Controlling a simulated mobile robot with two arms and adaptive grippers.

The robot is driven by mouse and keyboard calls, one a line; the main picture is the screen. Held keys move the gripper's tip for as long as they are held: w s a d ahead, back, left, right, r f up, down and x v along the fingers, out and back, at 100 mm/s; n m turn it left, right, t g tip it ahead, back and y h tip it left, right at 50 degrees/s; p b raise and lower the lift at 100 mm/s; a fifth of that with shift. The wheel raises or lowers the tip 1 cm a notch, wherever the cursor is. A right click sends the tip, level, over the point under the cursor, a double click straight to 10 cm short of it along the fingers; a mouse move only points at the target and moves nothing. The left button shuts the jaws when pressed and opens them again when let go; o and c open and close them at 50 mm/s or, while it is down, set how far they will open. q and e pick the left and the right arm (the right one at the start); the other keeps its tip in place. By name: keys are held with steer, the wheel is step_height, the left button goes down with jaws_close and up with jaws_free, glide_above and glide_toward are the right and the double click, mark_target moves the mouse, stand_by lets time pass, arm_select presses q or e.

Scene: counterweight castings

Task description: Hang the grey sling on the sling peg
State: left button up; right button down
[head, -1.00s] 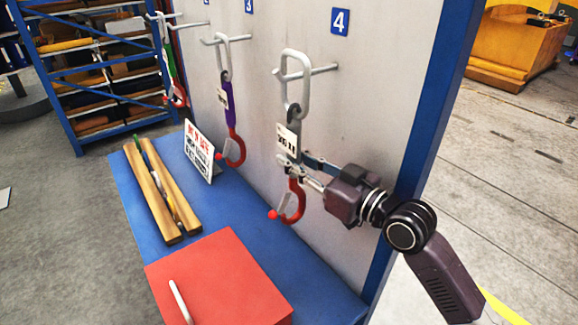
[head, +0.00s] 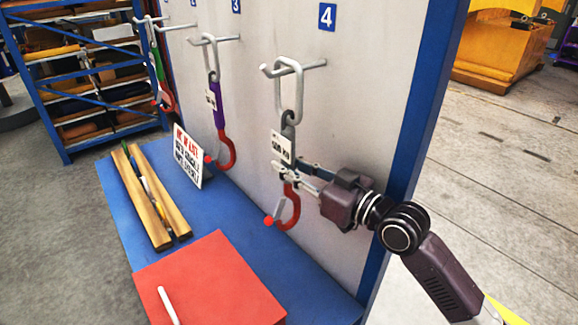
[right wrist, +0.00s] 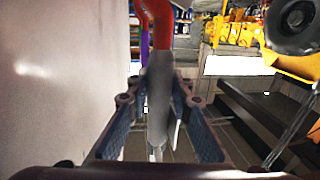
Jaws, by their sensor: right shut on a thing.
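The grey sling (head: 288,132) hangs upright at the peg under sign 4, with a long metal ring (head: 279,98) on top, a white tag (head: 283,147) and a red hook (head: 291,210) below. Its ring looks to be around the sling peg (head: 314,66); whether it bears on the peg is hard to tell. My right gripper (head: 287,173) is shut on the sling's lower part, just above the hook. In the right wrist view the grey strap (right wrist: 160,100) stands between my fingers, with the red hook (right wrist: 158,22) beyond. My left gripper is not in view.
A purple sling (head: 219,112) and a green one (head: 159,68) hang on pegs further left. On the blue bench (head: 225,207) are a sign card (head: 188,157), wooden bars (head: 150,200) and a red box (head: 215,280). A blue post (head: 410,130) edges the board.

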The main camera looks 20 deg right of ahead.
steer(key=shift+r, duration=0.25)
steer(key=c, duration=1.6)
jaws_free()
steer(key=shift+s, duration=0.1)
steer(key=shift+f, duration=0.4)
steer(key=shift+r+v, duration=0.15)
steer(key=shift+v, duration=2.8)
steer(key=shift+r+v, duration=0.1)
steer(key=shift+v, duration=2.9)
steer(key=shift+f, duration=0.1)
